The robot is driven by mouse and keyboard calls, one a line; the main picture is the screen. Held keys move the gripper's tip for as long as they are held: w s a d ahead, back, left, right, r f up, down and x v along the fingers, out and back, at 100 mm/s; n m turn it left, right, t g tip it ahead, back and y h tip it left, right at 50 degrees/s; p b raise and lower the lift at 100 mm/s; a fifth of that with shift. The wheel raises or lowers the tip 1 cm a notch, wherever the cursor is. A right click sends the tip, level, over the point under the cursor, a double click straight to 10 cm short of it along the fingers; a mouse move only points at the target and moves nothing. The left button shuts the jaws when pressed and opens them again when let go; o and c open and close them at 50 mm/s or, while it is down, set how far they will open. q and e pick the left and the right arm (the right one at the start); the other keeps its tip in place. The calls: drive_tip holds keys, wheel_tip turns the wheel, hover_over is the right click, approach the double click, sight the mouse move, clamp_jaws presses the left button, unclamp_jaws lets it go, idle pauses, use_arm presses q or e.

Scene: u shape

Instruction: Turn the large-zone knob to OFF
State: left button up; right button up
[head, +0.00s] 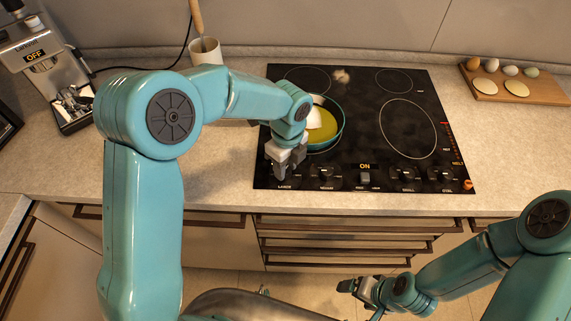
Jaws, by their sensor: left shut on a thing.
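The black cooktop (350,90) is set in the counter, with a row of knobs along its front edge. My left gripper (283,172) reaches down to the front left corner, over the knob above the label "LARGE". It is shut on that knob, which is mostly hidden by the fingers, so its pointer angle cannot be read. A lit "ON" sign (365,166) shows at the middle of the knob row. My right gripper (358,288) is low in front of the drawers, away from the cooktop; its jaws are too small to judge.
A teal pan (341,125) with yellow and white contents stands on the front left zone, beside my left wrist. A coffee machine (45,65) and a white utensil holder (206,52) are at left. A wooden board with several eggs (550,91) lies at right.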

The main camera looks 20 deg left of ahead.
use_arm(q)
drive_tip(key=n+b, duration=0.2)
drive_tip(key=n, duration=0.3)
drive_tip(key=shift+n, duration=0.3)
drive_tip(key=n+b, duration=0.2)
drive_tip(key=n, duration=0.4)
drive_tip(key=shift+h, duration=0.3)
drive_tip(key=n+b, duration=0.2)
drive_tip(key=n, duration=0.4)
drive_tip(key=shift+n, duration=0.4)
drive_tip(key=n+b, duration=0.1)
drive_tip(key=n, duration=0.4)
drive_tip(key=shift+s+t+b, duration=0.1)
drive_tip(key=shift+t+b, duration=0.2)
drive_tip(key=shift+b, duration=0.1)
drive_tip(key=shift+r, duration=0.1)
drive_tip(key=o, duration=1)
drive_tip(key=shift+o, duration=0.2)
